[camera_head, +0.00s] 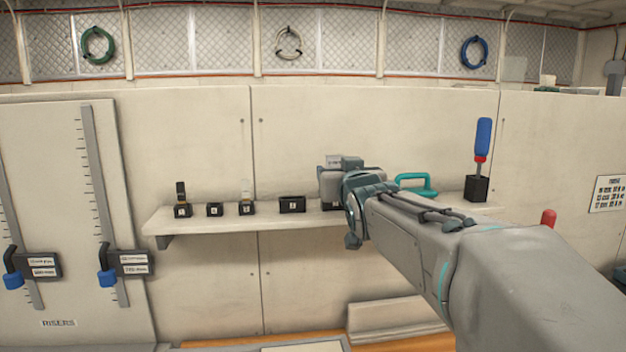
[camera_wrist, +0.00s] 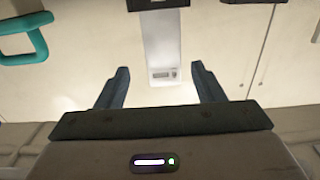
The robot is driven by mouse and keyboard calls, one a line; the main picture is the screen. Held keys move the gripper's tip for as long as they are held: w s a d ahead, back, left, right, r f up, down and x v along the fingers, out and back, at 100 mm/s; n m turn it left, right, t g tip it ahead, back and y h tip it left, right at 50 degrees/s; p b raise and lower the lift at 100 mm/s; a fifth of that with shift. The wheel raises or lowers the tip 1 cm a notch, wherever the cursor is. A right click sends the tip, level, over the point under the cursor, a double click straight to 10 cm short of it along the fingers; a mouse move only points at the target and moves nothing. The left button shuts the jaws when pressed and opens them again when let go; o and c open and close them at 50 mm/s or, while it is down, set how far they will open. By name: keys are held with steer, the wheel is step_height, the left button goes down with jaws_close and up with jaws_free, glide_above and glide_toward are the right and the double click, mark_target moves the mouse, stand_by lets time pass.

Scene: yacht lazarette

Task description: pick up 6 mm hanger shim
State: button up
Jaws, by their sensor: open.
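A pale grey, flat strip (camera_wrist: 162,40), which looks like a shim, stands in a black holder (camera_wrist: 158,4) in the wrist view. A small marking shows at its end, but I cannot read 6 mm on it. My gripper (camera_wrist: 160,70) is open, with one finger on each side of the strip's marked end. A gap shows on both sides, and no contact is visible. In the head view my gripper and arm are over the shelf (camera_head: 262,224) and cover most of this strip and its holder.
Left on the shelf are a black holder with a dark upright piece (camera_head: 181,192), one with a pale piece (camera_head: 246,190), and other small holders. To the right stand a teal handle (camera_head: 415,180) and a blue-handled tool (camera_head: 483,138) in a black block. Wall gauges (camera_head: 100,180) hang at left.

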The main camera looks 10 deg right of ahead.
mark_target(333, 166)
steer(key=shift+w+a+p, duration=0.2)
steer(key=shift+w+p, duration=0.6)
steer(key=shift+w, duration=2.1)
steer(key=c, duration=1.1)
